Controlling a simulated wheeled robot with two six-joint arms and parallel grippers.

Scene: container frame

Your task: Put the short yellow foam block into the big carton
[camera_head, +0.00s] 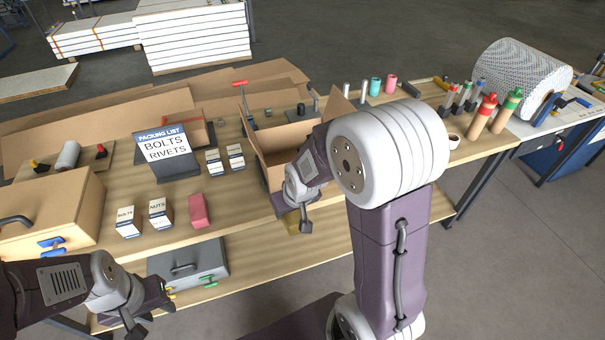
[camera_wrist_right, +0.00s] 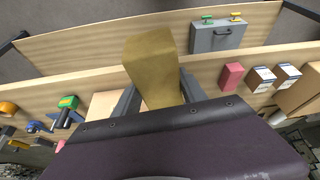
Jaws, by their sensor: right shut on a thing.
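The short yellow foam block (camera_wrist_right: 152,62) is between the fingers of my right gripper (camera_wrist_right: 158,95) in the right wrist view. In the head view the block (camera_head: 292,224) shows only partly below my right gripper (camera_head: 297,212), in front of the table's near edge. The big carton (camera_head: 267,164) stands open on the table just behind that gripper; my right arm hides much of it and its inside. My left gripper (camera_head: 153,308) is at the lower left, empty, with its fingers apart, near the grey case.
A pink block (camera_head: 199,210) and small labelled boxes (camera_head: 160,213) stand left of the carton. A packing list sign (camera_head: 165,145) stands behind them. A grey case (camera_head: 188,265) lies on the lower shelf. Bottles (camera_head: 507,110) and a large roll (camera_head: 520,72) are at the right.

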